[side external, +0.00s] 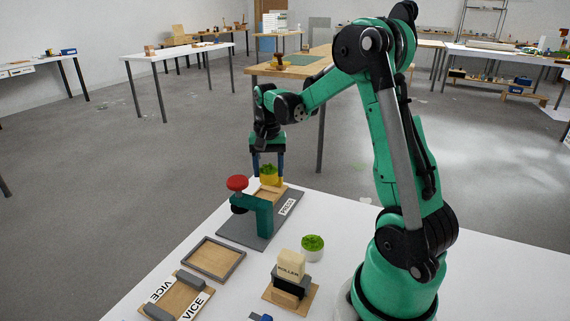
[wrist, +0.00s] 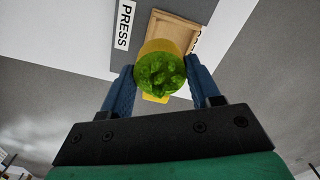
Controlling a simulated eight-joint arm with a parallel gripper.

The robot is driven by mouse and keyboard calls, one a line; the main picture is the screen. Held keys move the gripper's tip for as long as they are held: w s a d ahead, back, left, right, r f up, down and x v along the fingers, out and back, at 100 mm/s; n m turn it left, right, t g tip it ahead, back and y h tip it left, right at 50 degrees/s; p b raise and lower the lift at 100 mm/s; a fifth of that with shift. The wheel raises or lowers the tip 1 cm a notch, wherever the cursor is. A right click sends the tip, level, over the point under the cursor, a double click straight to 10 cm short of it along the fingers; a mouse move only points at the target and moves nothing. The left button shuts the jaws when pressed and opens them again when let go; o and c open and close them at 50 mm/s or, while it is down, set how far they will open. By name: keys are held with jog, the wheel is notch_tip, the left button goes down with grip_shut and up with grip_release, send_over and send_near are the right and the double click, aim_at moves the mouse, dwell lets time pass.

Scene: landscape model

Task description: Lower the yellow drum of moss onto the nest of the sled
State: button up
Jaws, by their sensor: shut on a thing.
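The yellow drum of moss (side external: 270,181) is held upright between the blue fingers of my gripper (side external: 268,174). Its green moss top faces up, and in the wrist view the moss (wrist: 160,76) hides most of the yellow body. The wooden sled (side external: 268,194), a shallow tray with a raised rim, is on the grey base of the press. In the wrist view the sled (wrist: 172,24) shows just beyond the drum, which overlaps its near part. The nest is hidden or not distinct. I cannot tell whether the drum touches the sled.
The teal press frame (side external: 264,216) with its red knob (side external: 237,183) stands close in front of the sled. A white pot of moss (side external: 312,248), a roller stand (side external: 290,280), an empty framed tray (side external: 214,258) and a vice (side external: 177,296) are nearer on the white table.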

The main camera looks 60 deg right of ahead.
aim_at(265, 197)
jog(key=shift+w+a+f, duration=0.15)
jog(key=shift+w+f, duration=0.05)
jog(key=shift+w, duration=0.45)
jog(key=shift+f, duration=2.25)
jog(key=o, duration=1)
jog(key=shift+r, duration=3.5)
